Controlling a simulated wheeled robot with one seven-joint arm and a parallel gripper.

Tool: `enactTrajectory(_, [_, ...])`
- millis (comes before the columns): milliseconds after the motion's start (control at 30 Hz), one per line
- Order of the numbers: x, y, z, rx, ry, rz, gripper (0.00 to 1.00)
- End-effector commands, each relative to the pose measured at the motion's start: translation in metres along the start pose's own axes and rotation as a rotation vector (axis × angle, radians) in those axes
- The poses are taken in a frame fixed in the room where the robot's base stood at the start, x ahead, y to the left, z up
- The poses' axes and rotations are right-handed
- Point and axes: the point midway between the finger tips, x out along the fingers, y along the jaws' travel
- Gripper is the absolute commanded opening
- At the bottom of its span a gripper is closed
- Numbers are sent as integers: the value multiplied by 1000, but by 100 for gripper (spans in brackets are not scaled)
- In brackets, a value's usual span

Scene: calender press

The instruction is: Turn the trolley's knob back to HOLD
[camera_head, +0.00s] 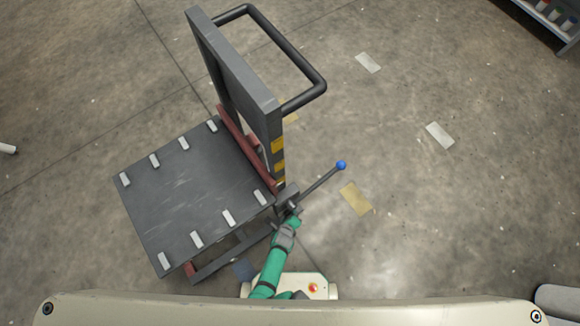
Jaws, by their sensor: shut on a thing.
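The trolley (205,170) stands left of centre, with a dark grey deck, an upright frame and a black push handle. My green arm reaches up from the bottom to the trolley's near right corner. My gripper (291,209) is there, shut on the trolley's small dark knob. The knob is mostly hidden by the gripper, and its HOLD mark cannot be read. A lever with a blue ball (341,165) sticks out to the upper right from beside the knob, apart from my fingers.
Light pads (153,160) line two edges of the deck. Yellow marks (278,146) are on the upright frame. The concrete floor to the right is open, with a few flat paper-like patches (439,135). A shelf (553,18) stands at the top right.

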Motion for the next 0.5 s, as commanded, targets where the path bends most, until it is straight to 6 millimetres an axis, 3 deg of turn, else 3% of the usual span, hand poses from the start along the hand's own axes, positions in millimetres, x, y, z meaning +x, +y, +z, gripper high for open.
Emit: enactTrajectory(500, [1,6,-2,-117,4,-284,9])
